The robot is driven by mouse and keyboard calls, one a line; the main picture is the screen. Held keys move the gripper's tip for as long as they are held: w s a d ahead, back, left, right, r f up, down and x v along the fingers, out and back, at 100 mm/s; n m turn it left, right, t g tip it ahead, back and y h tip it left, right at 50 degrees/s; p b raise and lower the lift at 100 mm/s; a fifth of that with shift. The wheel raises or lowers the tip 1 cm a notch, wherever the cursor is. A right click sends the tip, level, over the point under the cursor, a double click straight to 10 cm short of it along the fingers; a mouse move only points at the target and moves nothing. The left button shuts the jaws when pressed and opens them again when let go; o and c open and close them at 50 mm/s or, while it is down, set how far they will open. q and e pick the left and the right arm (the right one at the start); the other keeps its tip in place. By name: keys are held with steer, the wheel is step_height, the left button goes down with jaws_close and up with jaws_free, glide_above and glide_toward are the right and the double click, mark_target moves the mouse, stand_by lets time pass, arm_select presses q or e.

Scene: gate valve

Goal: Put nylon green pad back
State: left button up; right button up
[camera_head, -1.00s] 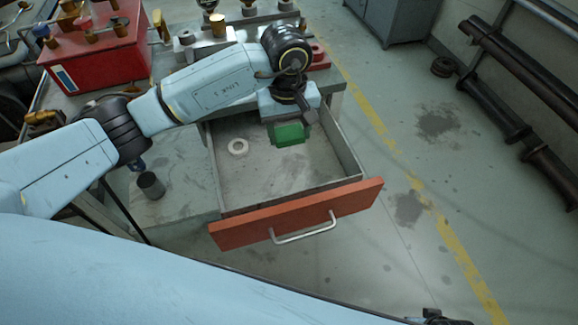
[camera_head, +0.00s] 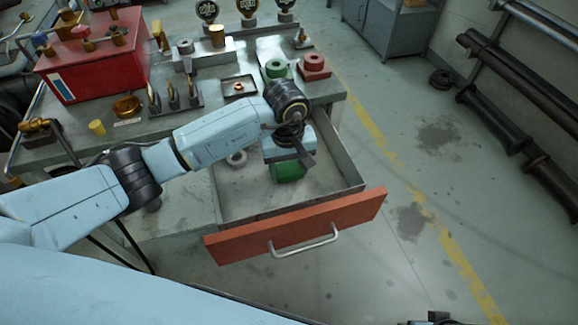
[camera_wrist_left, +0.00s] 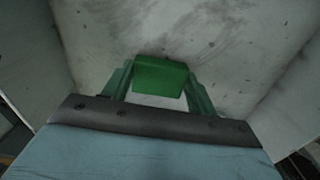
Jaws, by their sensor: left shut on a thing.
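My left gripper (camera_head: 289,160) reaches into the open drawer from above and is shut on the nylon green pad (camera_head: 290,173). In the left wrist view the green pad (camera_wrist_left: 160,75) shows as a green block between the two green fingers of the gripper (camera_wrist_left: 160,90). The drawer (camera_head: 240,200) is grey inside with an orange front (camera_head: 295,227) and a metal handle. Whether the pad touches the drawer floor I cannot tell.
The drawer floor in front of the pad is clear.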

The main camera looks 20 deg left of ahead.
mark_target(287, 171)
arm_select(q)
steer(key=shift+f, duration=0.1)
arm_select(e)
steer(key=shift+r, duration=0.1)
arm_select(q)
steer(key=o, duration=1.4)
steer(key=shift+o, duration=0.2)
arm_select(e)
steer(key=shift+a+r, duration=0.15)
steer(key=shift+r, duration=0.05)
arm_select(q)
step_height(287, 171, up, 12)
steer(key=p, duration=0.3)
steer(key=shift+a, duration=0.2)
arm_select(e)
steer(key=s+d+f, duration=0.2)
steer(key=d+f, duration=0.2)
steer(key=f, duration=0.3)
steer(key=shift+s+d+f+g+h, duration=0.2)
steer(key=shift+g+h, duration=0.1)
